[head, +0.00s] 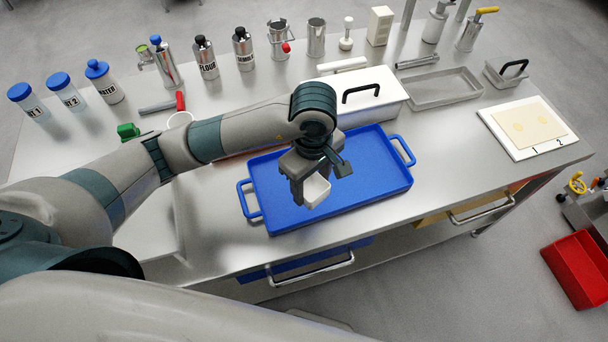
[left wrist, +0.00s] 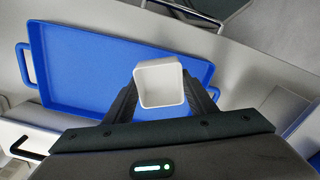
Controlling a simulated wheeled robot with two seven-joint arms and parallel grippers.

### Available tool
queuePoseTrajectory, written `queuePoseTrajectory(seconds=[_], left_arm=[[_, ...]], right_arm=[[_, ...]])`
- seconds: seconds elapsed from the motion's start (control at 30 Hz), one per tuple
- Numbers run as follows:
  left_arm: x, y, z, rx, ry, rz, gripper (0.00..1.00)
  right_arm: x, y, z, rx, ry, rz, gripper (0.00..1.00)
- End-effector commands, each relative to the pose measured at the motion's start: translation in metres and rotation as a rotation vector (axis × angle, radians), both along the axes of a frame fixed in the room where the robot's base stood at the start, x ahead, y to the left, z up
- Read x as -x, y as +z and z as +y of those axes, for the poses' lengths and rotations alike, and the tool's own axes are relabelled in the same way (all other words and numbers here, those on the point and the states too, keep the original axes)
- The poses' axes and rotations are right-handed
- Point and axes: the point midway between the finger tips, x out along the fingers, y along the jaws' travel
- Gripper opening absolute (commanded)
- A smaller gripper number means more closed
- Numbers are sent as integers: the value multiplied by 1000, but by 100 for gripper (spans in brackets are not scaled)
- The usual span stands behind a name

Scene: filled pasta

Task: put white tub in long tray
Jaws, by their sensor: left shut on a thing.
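The white tub (head: 317,191) is a small, square, open-topped container. My left gripper (head: 316,181) is shut on it and holds it over the long blue tray (head: 385,182). In the left wrist view the tub (left wrist: 160,84) sits between the two fingers and looks empty inside. The blue tray (left wrist: 75,60) has a raised rim and a handle at each end; its visible floor is bare. The gap between tub and tray floor is hard to judge. My left arm hides part of the tray's far left side. My right gripper is not in view.
Behind the blue tray stands a white lidded box (head: 365,100) with a black handle. A shallow metal tray (head: 445,88) lies to its right. A white board (head: 528,128) is at the right. Bottles and canisters line the back. The steel counter's front edge is close to the blue tray.

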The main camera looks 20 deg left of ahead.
Motion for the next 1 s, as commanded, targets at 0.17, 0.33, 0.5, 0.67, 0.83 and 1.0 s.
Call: queuePoseTrajectory(seconds=[0.17,0.33,0.5,0.67,0.83,1.0], left_arm=[[-27,-18,21,-4,6,5,29],[-49,-35,36,-2,3,3,29],[-59,-44,43,-2,0,1,29],[-60,-45,43,0,-2,0,29],[-60,-45,43,-1,-1,1,29],[-60,-55,43,-1,2,4,29]], right_arm=[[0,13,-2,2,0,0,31],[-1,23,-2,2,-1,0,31],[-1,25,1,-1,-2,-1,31],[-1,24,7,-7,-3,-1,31],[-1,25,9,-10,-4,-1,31],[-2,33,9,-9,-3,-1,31]])
